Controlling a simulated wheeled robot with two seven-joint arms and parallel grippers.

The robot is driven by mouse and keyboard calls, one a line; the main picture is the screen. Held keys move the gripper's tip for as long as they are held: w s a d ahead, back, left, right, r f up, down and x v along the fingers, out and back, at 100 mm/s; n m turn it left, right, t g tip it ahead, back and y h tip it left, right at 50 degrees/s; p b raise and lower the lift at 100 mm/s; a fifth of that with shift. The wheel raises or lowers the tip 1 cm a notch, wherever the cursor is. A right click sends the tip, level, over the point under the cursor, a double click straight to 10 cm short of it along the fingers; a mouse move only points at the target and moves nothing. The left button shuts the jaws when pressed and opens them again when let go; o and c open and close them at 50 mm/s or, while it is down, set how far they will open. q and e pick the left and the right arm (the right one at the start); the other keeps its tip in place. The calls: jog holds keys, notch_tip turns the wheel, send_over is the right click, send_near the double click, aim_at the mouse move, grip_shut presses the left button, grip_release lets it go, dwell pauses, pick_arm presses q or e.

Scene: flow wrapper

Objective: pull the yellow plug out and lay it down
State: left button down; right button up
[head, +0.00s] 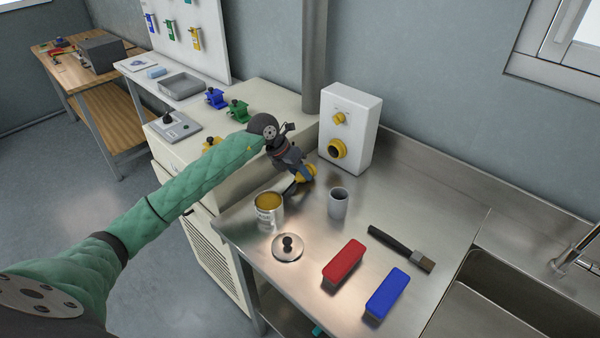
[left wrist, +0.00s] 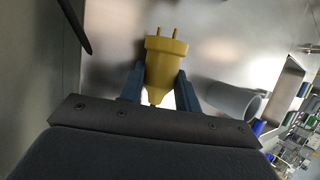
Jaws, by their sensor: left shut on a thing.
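The yellow plug (left wrist: 163,62) is between the blue fingers of my left gripper (left wrist: 161,88) in the left wrist view, its two pins free and pointing away from the gripper. In the head view the plug (head: 309,172) shows partly behind my left gripper (head: 300,178), above the steel counter; whether it touches the counter I cannot tell. The white socket box (head: 351,125) stands at the back of the counter. My right gripper is not in view.
An open can (head: 268,212) and a grey cup (head: 338,204) stand close to my left gripper. A round lid (head: 287,247), red block (head: 343,266), blue block (head: 387,292) and brush (head: 402,248) lie nearer the front. A sink (head: 500,305) is at right. Bare counter lies right of the cup.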

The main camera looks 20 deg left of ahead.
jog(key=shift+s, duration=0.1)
pick_arm(q)
jog(key=c, duration=0.9)
grip_release()
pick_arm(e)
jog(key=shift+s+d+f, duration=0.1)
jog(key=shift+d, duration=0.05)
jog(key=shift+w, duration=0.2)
pick_arm(q)
jog(key=shift+s+a+r, duration=0.1)
jog(key=shift+a+r, duration=0.1)
jog(key=shift+r, duration=0.05)
jog(key=b+v, duration=0.2)
jog(key=v, duration=0.5)
jog(key=shift+d+r+b, duration=0.1)
jog(key=shift+r+b, duration=0.1)
jog(key=shift+b, duration=0.1)
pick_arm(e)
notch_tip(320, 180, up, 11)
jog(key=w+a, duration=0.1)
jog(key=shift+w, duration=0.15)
